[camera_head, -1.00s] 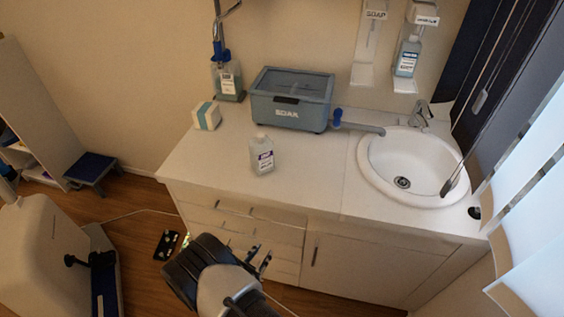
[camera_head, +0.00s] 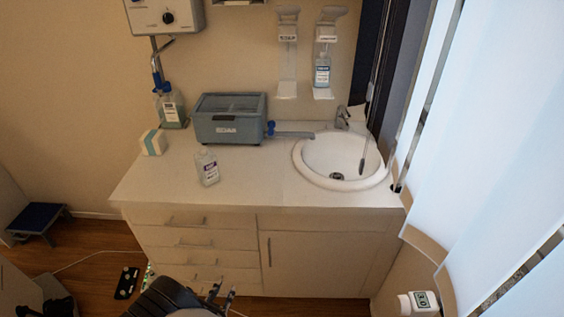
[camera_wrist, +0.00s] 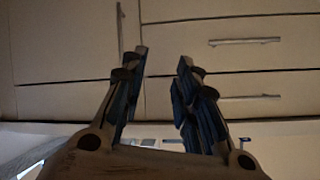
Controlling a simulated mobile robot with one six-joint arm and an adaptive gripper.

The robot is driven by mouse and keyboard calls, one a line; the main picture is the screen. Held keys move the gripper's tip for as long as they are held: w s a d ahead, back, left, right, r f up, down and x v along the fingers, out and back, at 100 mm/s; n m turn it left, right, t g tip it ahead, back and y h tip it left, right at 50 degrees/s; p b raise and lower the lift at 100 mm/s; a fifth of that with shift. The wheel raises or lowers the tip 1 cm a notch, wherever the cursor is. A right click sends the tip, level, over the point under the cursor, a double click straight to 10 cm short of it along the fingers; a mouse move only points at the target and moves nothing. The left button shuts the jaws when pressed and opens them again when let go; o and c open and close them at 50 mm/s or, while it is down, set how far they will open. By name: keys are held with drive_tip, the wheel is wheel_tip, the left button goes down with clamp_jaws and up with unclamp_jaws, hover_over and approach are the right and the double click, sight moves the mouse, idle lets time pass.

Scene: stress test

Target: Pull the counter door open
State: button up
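The counter door (camera_head: 325,262) is a plain pale panel below the sink, right of the drawers. It looks shut, flush with the counter front. Its thin vertical handle (camera_head: 269,252) is near the door's left edge. My gripper (camera_head: 222,294) is at the bottom of the head view, in front of the lower drawers, left of and lower in the picture than the handle. In the wrist view my gripper (camera_wrist: 163,57) is open, with nothing between its fingers. There the door (camera_wrist: 65,60) is at left, and its handle (camera_wrist: 120,28) is beyond the left finger, apart from it.
Several drawers (camera_head: 205,226) with horizontal handles are left of the door. A white container (camera_head: 418,303) and pale blinds are at right. Wooden floor shows at left.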

drive_tip(key=w+a+r+g+y, duration=0.1)
drive_tip(key=w+a+r+y, duration=0.1)
drive_tip(key=w+r, duration=0.5)
drive_tip(key=w+a+r+g+y, duration=0.1)
drive_tip(key=w+r+g, duration=0.1)
drive_tip(key=r, duration=0.8)
drive_tip(key=d+r+n+y, duration=0.1)
drive_tip(key=d+r, duration=0.2)
drive_tip(key=r, duration=0.3)
drive_tip(key=d+r+n+g+y, duration=0.1)
drive_tip(key=d+r, duration=0.1)
drive_tip(key=r, duration=0.3)
drive_tip(key=d+r+y, duration=0.1)
drive_tip(key=d+r, duration=0.2)
drive_tip(key=r, duration=0.3)
drive_tip(key=s+d+r+n+g+h, duration=0.1)
drive_tip(key=s+d+r+n, duration=0.1)
drive_tip(key=s+d+r, duration=1)
drive_tip(key=s+d+f+n+g+h, duration=0.1)
drive_tip(key=s+d+g+h, duration=0.1)
drive_tip(key=s+d, duration=1.3)
drive_tip(key=shift+s+d+h, duration=0.4)
drive_tip(key=shift+s+h, duration=0.3)
drive_tip(key=shift+s, duration=0.5)
